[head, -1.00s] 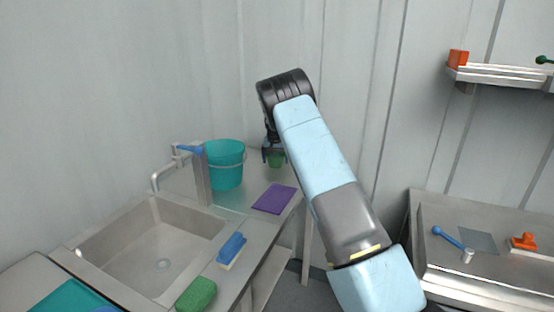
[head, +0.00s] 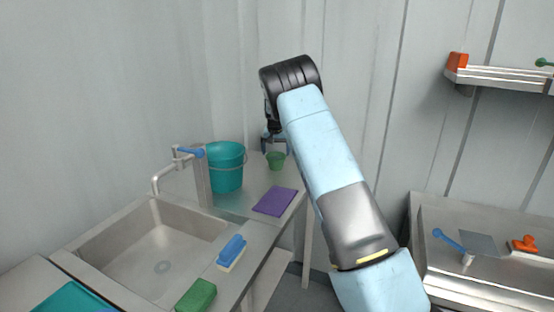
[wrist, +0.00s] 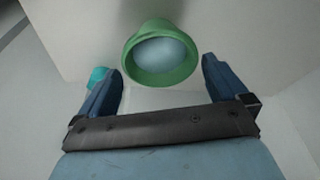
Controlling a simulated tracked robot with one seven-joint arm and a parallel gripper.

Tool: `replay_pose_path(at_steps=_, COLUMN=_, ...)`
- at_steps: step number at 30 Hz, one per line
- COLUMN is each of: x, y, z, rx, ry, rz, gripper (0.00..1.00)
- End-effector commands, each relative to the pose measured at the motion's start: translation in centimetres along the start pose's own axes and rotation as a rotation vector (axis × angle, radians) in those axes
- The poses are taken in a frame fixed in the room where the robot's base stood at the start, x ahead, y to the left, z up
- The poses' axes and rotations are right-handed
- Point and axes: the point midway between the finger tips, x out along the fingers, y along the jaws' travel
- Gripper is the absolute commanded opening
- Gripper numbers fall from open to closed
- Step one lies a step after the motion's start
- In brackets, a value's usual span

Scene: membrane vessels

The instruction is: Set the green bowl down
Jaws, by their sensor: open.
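The green bowl (head: 276,161) stands upright on the counter at the back corner, to the right of the teal bucket. It also shows in the wrist view (wrist: 160,76), seen from above, with a pale blue-grey inside. My gripper (head: 275,143) is just above the bowl in the head view. In the wrist view the two blue fingers (wrist: 162,84) are spread wide, one on each side of the bowl, with a gap to it on both sides. Nothing is held.
The teal bucket (head: 226,167) stands left of the bowl. A purple cloth (head: 275,201) lies in front. The sink (head: 150,250) with its tap (head: 178,170), a blue brush (head: 231,252) and a green sponge (head: 196,296) are nearer. Walls close in behind the bowl.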

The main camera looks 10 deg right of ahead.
Motion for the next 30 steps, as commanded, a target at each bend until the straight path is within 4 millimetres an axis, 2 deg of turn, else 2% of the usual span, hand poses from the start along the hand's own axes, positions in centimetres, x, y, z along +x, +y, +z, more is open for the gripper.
replay_pose_path(at_steps=1, x=-1.1, y=0.0, z=-0.1, rx=0.000, ry=0.002, rz=-0.002, gripper=1.00)
replay_pose_path(at_steps=6, x=-3.8, y=0.0, z=0.0, rx=0.000, ry=0.001, rz=0.000, gripper=1.00)
replay_pose_path(at_steps=14, x=-6.0, y=0.1, z=0.1, rx=0.002, ry=0.000, rz=-0.001, gripper=1.00)
replay_pose_path(at_steps=17, x=-7.5, y=0.6, z=0.4, rx=0.005, ry=0.003, rz=-0.008, gripper=1.00)
replay_pose_path(at_steps=20, x=-10.0, y=1.5, z=1.3, rx=0.010, ry=0.007, rz=-0.023, gripper=1.00)
replay_pose_path(at_steps=23, x=-13.3, y=2.7, z=2.7, rx=0.015, ry=0.012, rz=-0.043, gripper=1.00)
replay_pose_path(at_steps=30, x=-20.9, y=5.3, z=7.6, rx=0.012, ry=0.025, rz=-0.089, gripper=1.00)
